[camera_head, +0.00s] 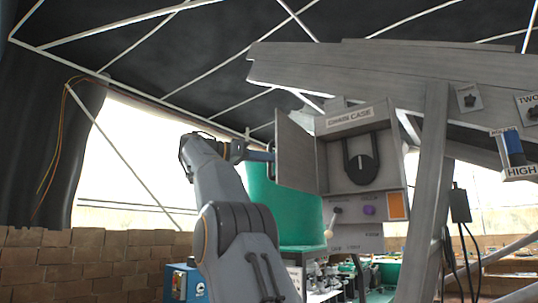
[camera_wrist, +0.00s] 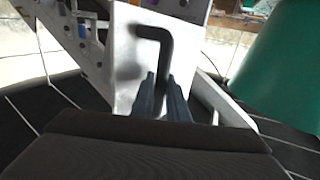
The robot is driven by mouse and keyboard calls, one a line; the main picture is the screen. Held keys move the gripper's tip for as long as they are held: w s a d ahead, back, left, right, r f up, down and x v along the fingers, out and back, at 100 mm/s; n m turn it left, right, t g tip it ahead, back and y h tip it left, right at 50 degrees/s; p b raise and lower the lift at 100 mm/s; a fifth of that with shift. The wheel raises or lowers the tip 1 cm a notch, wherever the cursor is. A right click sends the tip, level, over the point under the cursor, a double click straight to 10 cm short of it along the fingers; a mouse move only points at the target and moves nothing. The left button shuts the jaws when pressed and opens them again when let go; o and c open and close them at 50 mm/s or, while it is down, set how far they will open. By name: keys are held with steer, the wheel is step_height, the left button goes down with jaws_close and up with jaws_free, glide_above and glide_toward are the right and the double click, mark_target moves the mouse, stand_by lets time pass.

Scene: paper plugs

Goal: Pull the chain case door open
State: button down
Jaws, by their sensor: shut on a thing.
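The chain case (camera_head: 357,116) is a grey box with a label on top. Its door (camera_head: 296,155) stands swung out at the box's left side, so the inside shows. A black U-shaped band around a round black part (camera_head: 361,168) is inside. In the wrist view the door (camera_wrist: 127,70) is a pale panel with a black bent handle (camera_wrist: 163,36). My gripper (camera_wrist: 162,85) is shut on the lower part of this handle. In the head view my gripper (camera_head: 268,156) is at the door's left, outer face, its fingertips partly hidden.
A green tank (camera_head: 282,205) stands behind my arm and the door; it also shows in the wrist view (camera_wrist: 282,75). Below the case are a lever with a pale knob (camera_head: 329,233), a purple knob (camera_head: 369,210) and an orange panel (camera_head: 397,205). A grey post (camera_head: 424,190) stands right.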

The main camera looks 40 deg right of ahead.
steer(key=shift+f, duration=0.1)
steer(key=c, duration=1.7)
jaws_free()
steer(key=p+v, duration=0.1)
steer(key=v, duration=0.7)
